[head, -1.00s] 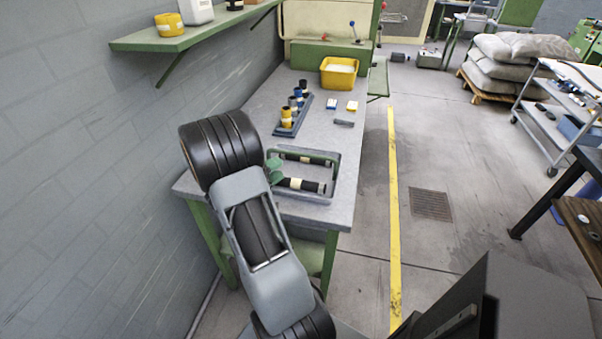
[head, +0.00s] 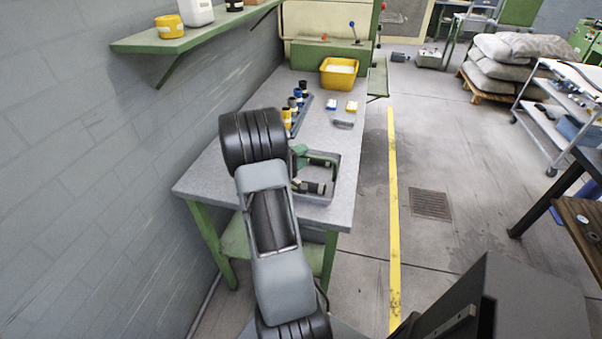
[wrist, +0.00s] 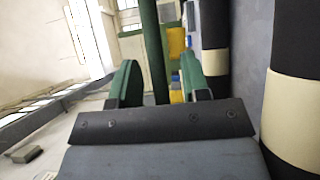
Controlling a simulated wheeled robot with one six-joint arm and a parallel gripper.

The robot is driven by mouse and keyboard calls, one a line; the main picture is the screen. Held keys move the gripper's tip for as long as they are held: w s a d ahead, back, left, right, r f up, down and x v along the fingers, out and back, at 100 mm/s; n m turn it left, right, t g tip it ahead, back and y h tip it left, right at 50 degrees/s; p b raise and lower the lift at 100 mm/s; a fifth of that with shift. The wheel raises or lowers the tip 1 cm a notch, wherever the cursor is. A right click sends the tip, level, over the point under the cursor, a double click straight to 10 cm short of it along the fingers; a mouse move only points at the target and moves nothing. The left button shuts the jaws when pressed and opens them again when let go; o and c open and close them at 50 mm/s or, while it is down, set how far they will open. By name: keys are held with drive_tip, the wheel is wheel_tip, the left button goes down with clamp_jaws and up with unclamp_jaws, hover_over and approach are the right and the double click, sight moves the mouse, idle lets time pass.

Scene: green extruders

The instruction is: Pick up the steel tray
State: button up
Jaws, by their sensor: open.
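The steel tray (head: 318,199) sits on the near end of the grey bench, partly hidden by my arm. It holds black cylinders with cream bands (head: 312,187), which show large at the right in the wrist view. My gripper (wrist: 160,62) is open, its two green fingers apart. In the wrist view a green bar (wrist: 154,35), which looks like the tray's handle, runs between the fingers. I cannot tell whether they touch it. In the head view my gripper (head: 299,156) is over the tray's left part, largely hidden behind my wrist.
A blue rack (head: 298,121) with several coloured cylinders stands behind the tray. Beyond it are small blocks (head: 341,106) and a yellow bin (head: 339,72). A wall and green shelf (head: 190,37) bound the left.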

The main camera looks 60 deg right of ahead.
clamp_jaws()
idle(0.4)
drive_tip(key=shift+r, duration=0.1)
idle(0.9)
